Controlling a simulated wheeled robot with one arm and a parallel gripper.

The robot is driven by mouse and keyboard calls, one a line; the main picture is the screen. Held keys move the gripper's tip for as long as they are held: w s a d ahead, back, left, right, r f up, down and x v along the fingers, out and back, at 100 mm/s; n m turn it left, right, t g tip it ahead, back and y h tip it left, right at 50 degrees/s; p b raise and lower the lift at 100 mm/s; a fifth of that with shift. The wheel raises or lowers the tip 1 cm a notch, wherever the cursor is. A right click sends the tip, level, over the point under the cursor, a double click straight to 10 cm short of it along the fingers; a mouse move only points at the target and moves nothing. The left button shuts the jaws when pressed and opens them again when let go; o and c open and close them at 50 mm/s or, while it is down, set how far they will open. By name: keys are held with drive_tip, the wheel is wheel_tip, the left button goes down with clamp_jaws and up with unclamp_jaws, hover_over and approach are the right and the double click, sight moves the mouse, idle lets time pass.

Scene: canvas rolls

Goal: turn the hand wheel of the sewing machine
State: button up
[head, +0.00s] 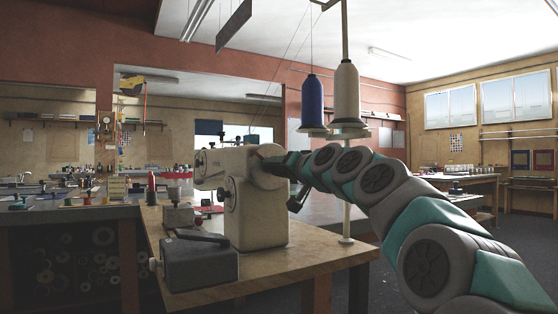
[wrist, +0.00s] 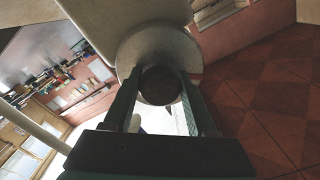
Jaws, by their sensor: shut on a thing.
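The cream sewing machine (head: 257,215) stands on a wooden-topped table. Its hand wheel (wrist: 133,47) is a pale round disc in the wrist view, with a dark round knob (wrist: 160,85) on its face. My gripper (wrist: 160,80) has one finger on each side of the knob and is shut on it. In the head view my gripper (head: 290,163) reaches the machine's right end from the right. My arm and gripper partly hide the wheel there, and the contact with the knob cannot be made out.
A thread stand with a blue cone (head: 312,102) and a cream cone (head: 347,90) rises behind my arm. A grey block (head: 198,262) is at the machine's front left. Cluttered benches lie beyond.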

drive_tip(key=m+p, duration=0.2)
drive_tip(key=m, duration=0.1)
drive_tip(key=m+p, duration=0.1)
drive_tip(key=shift+r+m, duration=0.3)
drive_tip(key=m, duration=0.1)
drive_tip(key=m+p, duration=0.1)
drive_tip(key=shift+f+m, duration=0.2)
drive_tip(key=shift+m, duration=0.1)
drive_tip(key=m, duration=0.3)
drive_tip(key=shift+m, duration=2.4)
drive_tip(key=o, duration=1.3)
drive_tip(key=shift+b+v, duration=0.3)
drive_tip(key=shift+v, duration=3.6)
drive_tip(key=shift+o, duration=0.2)
